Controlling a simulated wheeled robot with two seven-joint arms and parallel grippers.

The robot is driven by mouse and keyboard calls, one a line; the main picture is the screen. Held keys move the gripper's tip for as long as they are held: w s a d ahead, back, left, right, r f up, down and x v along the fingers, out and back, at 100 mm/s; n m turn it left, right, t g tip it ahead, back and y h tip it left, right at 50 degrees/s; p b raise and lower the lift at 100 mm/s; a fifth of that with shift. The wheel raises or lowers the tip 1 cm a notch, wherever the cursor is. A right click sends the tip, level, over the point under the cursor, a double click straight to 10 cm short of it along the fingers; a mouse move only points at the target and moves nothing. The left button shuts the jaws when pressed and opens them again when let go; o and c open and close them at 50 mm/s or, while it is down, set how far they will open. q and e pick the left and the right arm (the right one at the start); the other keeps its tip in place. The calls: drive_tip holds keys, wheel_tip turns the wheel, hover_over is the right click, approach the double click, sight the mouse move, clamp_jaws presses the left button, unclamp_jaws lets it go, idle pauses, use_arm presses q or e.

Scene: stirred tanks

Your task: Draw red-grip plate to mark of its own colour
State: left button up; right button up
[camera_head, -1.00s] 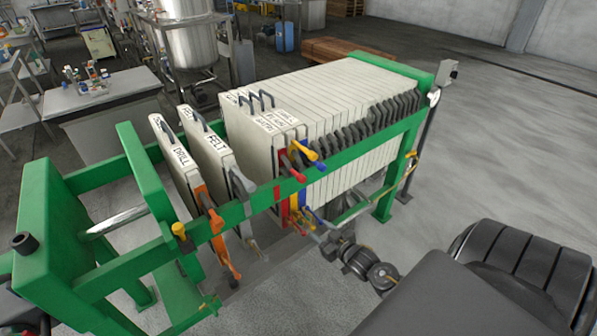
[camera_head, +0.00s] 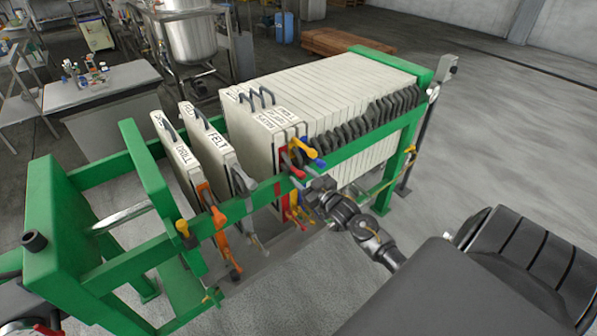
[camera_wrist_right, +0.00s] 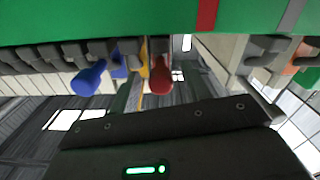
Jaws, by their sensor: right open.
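The red-grip plate is at the near end of the packed pale stack. Its red grip (camera_head: 297,172) sticks out over the green rail, beside a yellow grip (camera_head: 304,149) and a blue grip (camera_head: 319,162). The red grip also shows in the right wrist view (camera_wrist_right: 160,80). A red mark (camera_head: 278,188) is on the rail, left of the red grip in the head view; it also shows in the right wrist view (camera_wrist_right: 207,15). My right gripper (camera_head: 312,190) is open just below the grips, apparently empty; its fingertips are hard to make out. My left gripper is not visible.
Left of the stack, a FELT plate (camera_head: 222,152) with a grey grip and a DRILL plate (camera_head: 180,158) with an orange grip stand apart on the rails. A gap separates FELT from the stack. The green rail (camera_head: 350,150) runs close above my right gripper.

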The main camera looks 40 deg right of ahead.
drive_tip(key=shift+w, duration=1.3)
drive_tip(key=shift+c, duration=0.5)
clamp_jaws()
